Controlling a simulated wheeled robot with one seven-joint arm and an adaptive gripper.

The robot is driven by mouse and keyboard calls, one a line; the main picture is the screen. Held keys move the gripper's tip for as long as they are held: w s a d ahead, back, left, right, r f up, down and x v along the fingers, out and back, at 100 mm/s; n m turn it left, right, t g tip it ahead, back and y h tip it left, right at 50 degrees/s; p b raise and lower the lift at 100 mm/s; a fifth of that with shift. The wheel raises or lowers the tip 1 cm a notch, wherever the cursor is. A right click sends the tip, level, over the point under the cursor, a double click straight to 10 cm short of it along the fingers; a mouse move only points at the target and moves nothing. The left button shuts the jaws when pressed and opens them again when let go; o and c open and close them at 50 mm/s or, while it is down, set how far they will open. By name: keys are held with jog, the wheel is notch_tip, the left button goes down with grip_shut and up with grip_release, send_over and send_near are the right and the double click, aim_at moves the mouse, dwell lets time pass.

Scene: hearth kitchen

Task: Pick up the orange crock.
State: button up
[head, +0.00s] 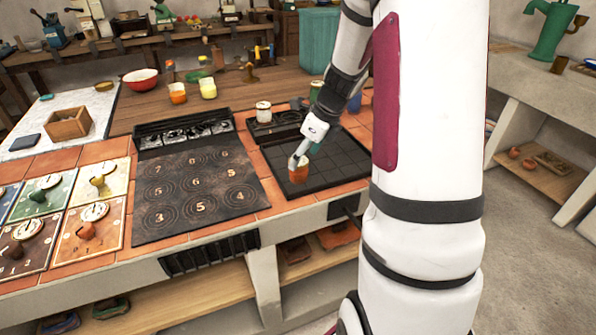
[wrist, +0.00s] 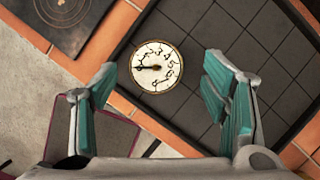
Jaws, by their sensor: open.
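The orange crock (head: 298,172) stands upright on the dark gridded tray (head: 335,165), near its left front edge. In the wrist view its round white top (wrist: 156,67), marked like a dial with a dark pointer, shows from above; its side is hidden there. My gripper (head: 302,154) is above the crock in the head view, hiding part of its top. In the wrist view my gripper (wrist: 160,80) is open, with one teal-padded finger on each side of the crock's top. The fingers look apart from it; their exact height over it is hard to tell.
A black hob (head: 195,185) with numbered rings lies left of the tray. A pale lidded jar (head: 263,112) stands behind the tray. Orange (head: 177,93) and yellow (head: 208,88) jars stand farther back. The rest of the tray's grid looks clear.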

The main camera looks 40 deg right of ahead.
aim_at(299, 165)
jog(key=x, duration=0.2)
jog(key=b+x, duration=0.1)
jog(key=x, duration=0.1)
jog(key=shift+s+a+f, duration=0.15)
jog(key=shift+s+f, duration=0.05)
jog(key=shift+c, duration=0.3)
jog(key=c, duration=1.4)
jog(key=shift+r, duration=0.1)
